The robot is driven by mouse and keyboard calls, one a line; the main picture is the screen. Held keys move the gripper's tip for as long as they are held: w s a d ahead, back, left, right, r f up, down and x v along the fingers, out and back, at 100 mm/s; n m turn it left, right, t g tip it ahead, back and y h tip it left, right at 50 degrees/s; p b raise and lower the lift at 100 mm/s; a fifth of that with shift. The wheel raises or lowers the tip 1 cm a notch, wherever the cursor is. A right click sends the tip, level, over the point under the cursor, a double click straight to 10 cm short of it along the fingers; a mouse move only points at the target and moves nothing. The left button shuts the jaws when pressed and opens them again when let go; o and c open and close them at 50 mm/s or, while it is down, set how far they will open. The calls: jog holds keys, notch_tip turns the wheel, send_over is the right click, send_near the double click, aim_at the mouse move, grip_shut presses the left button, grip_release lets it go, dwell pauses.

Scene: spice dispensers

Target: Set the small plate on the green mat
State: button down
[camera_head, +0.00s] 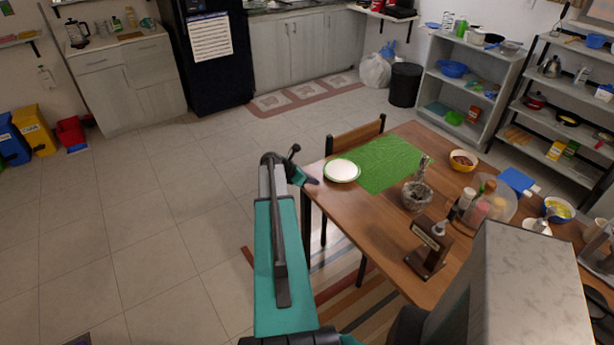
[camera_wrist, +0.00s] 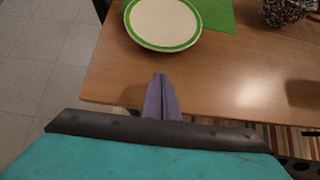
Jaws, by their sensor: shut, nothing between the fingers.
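The small plate (camera_head: 342,171) is white with a green rim. In the head view my gripper (camera_head: 314,181) is at the table's left edge.
The wooden table (camera_head: 385,226) has bare room in front of the plate. A stone mortar (camera_head: 417,196) stands right of the mat, with a dark wooden stand (camera_head: 430,246) nearer. A chair (camera_head: 355,137) stands at the far side.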

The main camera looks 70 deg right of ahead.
jog(key=d, duration=0.1)
jog(key=s+d+p, duration=0.1)
jog(key=shift+s+d+f, duration=0.1)
jog(key=shift+s+d, duration=0.2)
jog(key=shift+d, duration=0.1)
jog(key=shift+s+d+f+p, duration=0.1)
jog(key=shift+s+d+p, duration=0.3)
jog(key=shift+d+p, duration=0.05)
jog(key=shift+w, duration=0.1)
